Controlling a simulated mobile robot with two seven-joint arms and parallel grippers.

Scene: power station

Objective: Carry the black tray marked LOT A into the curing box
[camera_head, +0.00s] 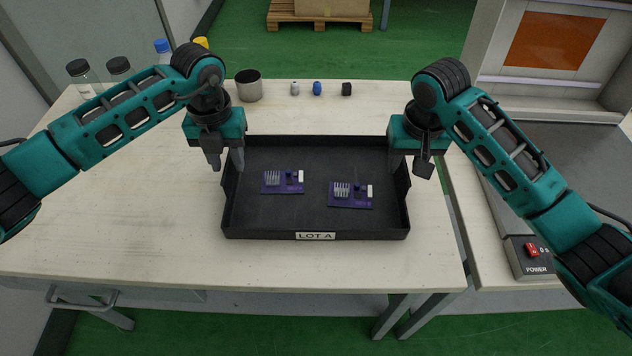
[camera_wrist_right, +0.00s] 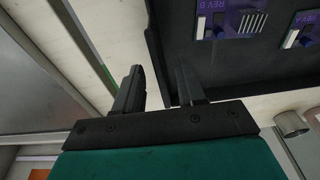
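The black tray (camera_head: 316,219) marked LOT A lies on the light table, with two purple circuit boards (camera_head: 283,181) (camera_head: 350,195) in it. My left gripper (camera_head: 225,165) is at the tray's left wall, its fingers open, seemingly one on each side. My right gripper (camera_head: 410,167) is at the right wall, also open. In the right wrist view the right gripper (camera_wrist_right: 158,90) has a clear gap between its fingers, with the tray's wall (camera_wrist_right: 157,50) between them. The curing box seems to be the grey machine (camera_head: 500,45) with an orange window at the right.
Several bottles (camera_head: 78,70) and a metal cup (camera_head: 249,86) stand at the back left. Three small parts (camera_head: 317,88) lie behind the tray. A POWER panel with a red switch (camera_head: 531,250) is at the right. The table's front left is clear.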

